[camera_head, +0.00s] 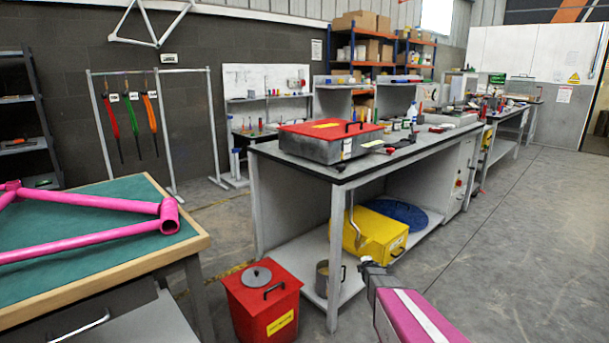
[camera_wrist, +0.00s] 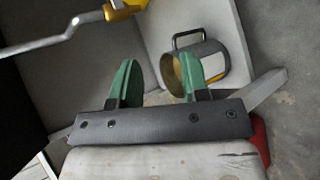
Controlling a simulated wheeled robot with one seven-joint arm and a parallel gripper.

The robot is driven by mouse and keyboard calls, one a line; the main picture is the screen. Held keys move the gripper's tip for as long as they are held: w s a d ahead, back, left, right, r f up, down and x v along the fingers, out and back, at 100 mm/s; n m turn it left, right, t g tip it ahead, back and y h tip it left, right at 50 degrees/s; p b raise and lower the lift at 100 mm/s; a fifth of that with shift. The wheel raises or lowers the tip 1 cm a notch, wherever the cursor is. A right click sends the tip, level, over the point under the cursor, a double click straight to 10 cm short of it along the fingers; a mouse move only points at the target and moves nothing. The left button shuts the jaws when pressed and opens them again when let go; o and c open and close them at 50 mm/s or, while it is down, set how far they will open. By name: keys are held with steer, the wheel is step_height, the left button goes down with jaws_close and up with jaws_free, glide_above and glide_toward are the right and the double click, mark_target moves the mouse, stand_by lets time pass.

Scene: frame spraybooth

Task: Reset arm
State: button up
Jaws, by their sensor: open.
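My gripper (camera_wrist: 158,80) shows in the wrist view with two green fingers spread apart and nothing between them. In the head view my arm comes in from the bottom right, its dark end (camera_head: 374,272) in front of the workbench's lower shelf; the fingers are hard to make out there. A grey metal mug (camera_wrist: 208,62) lies beyond the right finger in the wrist view, partly hidden by it. In the head view the mug (camera_head: 322,279) stands on the lower shelf (camera_head: 308,288) near the bench's front leg.
A red bin (camera_head: 262,305) stands on the floor at left. A green-topped table (camera_head: 85,242) carries a pink frame. Open floor (camera_head: 530,240) lies at right.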

steer(key=s+a+r+m+g, duration=0.3)
steer(key=s+r+m+g, duration=0.1)
steer(key=s, duration=0.8)
steer(key=s+a+r+m+g+y, duration=0.1)
steer(key=s+a+r+m+g, duration=0.2)
steer(key=s+r+m, duration=0.3)
steer(key=s+a+r+m+g, duration=0.4)
steer(key=s+m, duration=0.5)
steer(key=s, duration=0.9)
steer(key=shift+s+a+r+g+y, duration=0.2)
steer(key=shift+a+r+g+y, duration=0.15)
steer(key=shift+r, duration=0.25)
